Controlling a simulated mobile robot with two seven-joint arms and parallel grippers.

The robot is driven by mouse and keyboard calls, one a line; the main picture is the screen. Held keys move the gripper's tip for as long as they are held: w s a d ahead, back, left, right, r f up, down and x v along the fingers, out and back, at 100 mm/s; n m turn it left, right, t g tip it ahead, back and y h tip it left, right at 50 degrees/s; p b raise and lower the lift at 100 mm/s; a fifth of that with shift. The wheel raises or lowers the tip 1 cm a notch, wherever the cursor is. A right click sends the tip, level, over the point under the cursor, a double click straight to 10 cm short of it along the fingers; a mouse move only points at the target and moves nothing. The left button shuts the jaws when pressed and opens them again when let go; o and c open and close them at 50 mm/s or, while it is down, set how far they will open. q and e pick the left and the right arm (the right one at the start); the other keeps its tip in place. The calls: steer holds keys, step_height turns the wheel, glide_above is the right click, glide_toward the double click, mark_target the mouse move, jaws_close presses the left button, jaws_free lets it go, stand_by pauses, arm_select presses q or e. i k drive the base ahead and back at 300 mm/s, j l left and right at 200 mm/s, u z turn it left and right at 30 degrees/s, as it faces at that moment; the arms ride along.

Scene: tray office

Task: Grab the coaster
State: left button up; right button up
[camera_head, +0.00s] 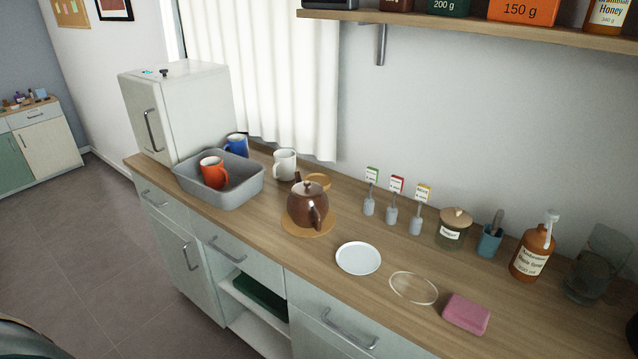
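Several flat round pieces lie on the wooden counter, and I cannot tell for sure which one is the coaster. A clear disc with a thin tan rim (413,288) lies flat near the front, left of a pink sponge-like block. A white round dish (358,258) lies just left of it, apart from it. A round tan mat (291,228) lies under the brown teapot (306,204). Another small tan round piece (318,181) is partly hidden behind the teapot. Neither of my grippers is in view.
A grey tub (248,186) with a red mug (213,173) stands left. The pink block (466,314) lies right of the clear disc. Three tagged holders, a lidded jar (453,232) and a brown bottle (532,254) line the back. A shelf (450,27) overhangs.

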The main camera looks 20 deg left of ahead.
mark_target(324, 181)
steer(key=j+z, duration=0.2)
steer(key=z, duration=0.15)
steer(key=j+z, duration=0.2)
steer(key=z, duration=0.15)
steer(key=j+z, duration=0.2)
steer(key=z, duration=0.15)
steer(key=k+j+z, duration=0.15)
steer(key=j, duration=0.2)
steer(key=k+j+z, duration=0.1)
steer(key=j, duration=0.25)
steer(key=k+j+z, duration=0.15)
steer(key=j, duration=0.15)
